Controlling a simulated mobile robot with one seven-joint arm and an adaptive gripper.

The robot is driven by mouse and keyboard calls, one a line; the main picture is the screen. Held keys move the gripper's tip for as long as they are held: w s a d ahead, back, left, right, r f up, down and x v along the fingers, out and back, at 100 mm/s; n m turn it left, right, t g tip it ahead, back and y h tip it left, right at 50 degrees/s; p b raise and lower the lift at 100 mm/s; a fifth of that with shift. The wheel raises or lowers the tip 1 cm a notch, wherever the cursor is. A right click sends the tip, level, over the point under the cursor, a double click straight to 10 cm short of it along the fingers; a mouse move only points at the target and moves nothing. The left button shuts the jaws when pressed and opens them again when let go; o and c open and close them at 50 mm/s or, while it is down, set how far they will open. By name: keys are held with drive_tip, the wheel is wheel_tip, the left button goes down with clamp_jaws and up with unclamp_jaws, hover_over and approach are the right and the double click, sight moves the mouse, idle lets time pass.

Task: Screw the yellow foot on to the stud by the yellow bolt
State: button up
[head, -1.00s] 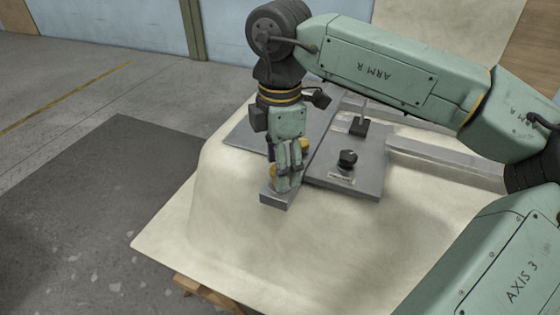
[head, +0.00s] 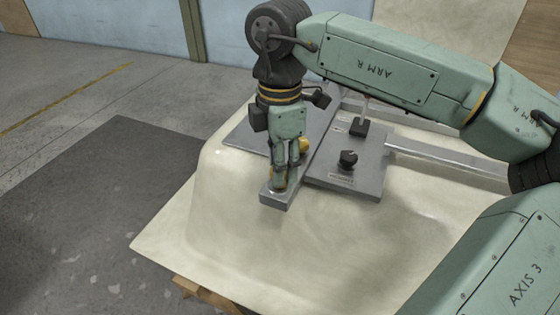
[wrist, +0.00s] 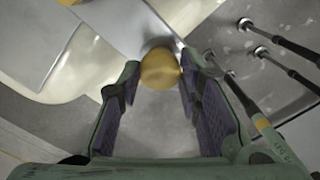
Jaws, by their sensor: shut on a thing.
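My gripper (head: 281,180) points down over the near end of a grey metal bar (head: 272,201) on the upturned cream tub shell (head: 225,225). It is shut on a small yellow round piece, which I take as the yellow foot (head: 279,180). In the wrist view the foot (wrist: 160,69) sits between the fingertips, over the bar. A second yellow piece (head: 304,145), likely the yellow bolt, is just behind the fingers on the right; a yellow edge shows at the top left of the wrist view (wrist: 62,4). The stud is hidden; I cannot tell whether the foot's thread engages it.
A grey plate (head: 370,182) right of my gripper bears a black knob (head: 348,158) and a labelled strip. Another dark upright piece (head: 358,127) stands behind. A long grey bar (head: 450,163) runs right. The shell's near side is clear.

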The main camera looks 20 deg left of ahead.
drive_tip(key=c, duration=0.4)
drive_tip(key=o, duration=1.2)
